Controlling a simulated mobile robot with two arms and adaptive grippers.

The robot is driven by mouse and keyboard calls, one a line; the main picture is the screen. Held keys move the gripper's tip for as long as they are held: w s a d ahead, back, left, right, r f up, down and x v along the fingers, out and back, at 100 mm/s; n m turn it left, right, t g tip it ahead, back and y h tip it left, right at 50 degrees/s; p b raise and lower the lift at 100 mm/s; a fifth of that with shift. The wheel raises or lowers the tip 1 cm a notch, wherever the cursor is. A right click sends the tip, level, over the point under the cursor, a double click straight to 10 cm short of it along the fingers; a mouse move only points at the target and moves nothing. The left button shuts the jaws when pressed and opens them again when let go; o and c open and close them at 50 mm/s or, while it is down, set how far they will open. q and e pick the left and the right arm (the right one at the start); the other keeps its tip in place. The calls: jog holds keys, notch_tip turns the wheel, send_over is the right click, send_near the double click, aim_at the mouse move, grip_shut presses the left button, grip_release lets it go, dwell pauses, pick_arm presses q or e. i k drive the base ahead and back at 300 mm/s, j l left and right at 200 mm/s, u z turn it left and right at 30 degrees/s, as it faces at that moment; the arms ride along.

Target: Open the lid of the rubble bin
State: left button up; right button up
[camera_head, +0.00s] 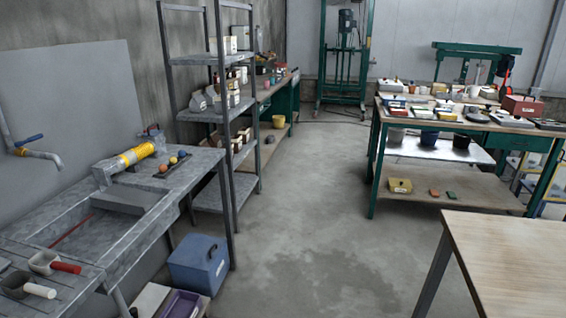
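A blue box-shaped bin (199,264) stands on the floor in the lower left, beside the grey sink bench and in front of the metal shelf. It is the likeliest rubble bin, but I cannot read any label on it. Its top looks flat and closed, and a dark curved handle (217,249) shows at its right side. Neither of my grippers is in view.
The grey sink bench (120,245) holds a yellow cylinder (136,154) and scoops. A crate with a purple tray (182,304) sits before the bin. A wooden table (515,255) stands at the right. The concrete floor between is clear.

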aim_at(197, 252)
jog(key=i+u, duration=0.15)
jog(key=i, duration=0.25)
jog(key=i+l+u, duration=0.1)
jog(key=i, duration=0.35)
jog(key=i+l+u, duration=0.15)
jog(key=i, duration=0.25)
jog(key=i+l+u, duration=0.15)
jog(key=i+l, duration=0.15)
jog(key=i, duration=0.1)
